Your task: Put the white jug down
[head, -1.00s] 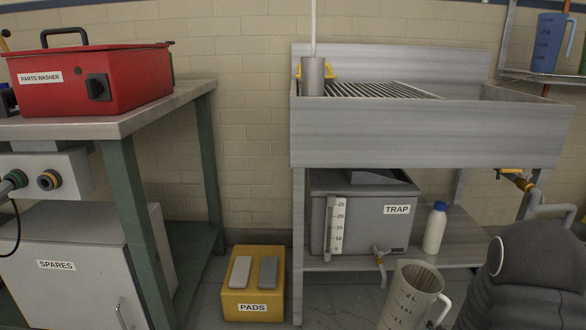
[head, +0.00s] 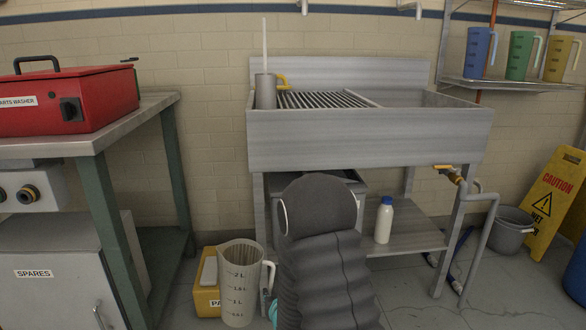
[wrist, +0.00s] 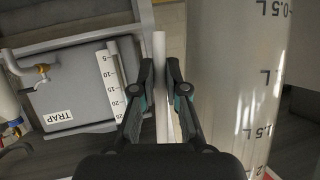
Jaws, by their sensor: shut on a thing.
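The white jug (head: 240,288) is translucent with dark litre marks and stands upright in the head view, in front of the yellow pads box. In the wrist view it fills the right side (wrist: 228,85). My gripper (wrist: 161,90) is shut on the jug's white upright handle (wrist: 160,65), with a finger on each side. In the head view the gripper is mostly hidden behind my arm; only a teal bit shows beside the handle. I cannot tell whether the jug's base touches the floor.
A steel sink (head: 370,135) with a drain rack stands behind my arm. A white bottle with a blue cap (head: 384,222) is on its lower shelf. The grey trap (wrist: 85,88) shows in the wrist view. A workbench (head: 95,135) stands left. A grey bucket (head: 509,232) and caution sign (head: 553,200) are right.

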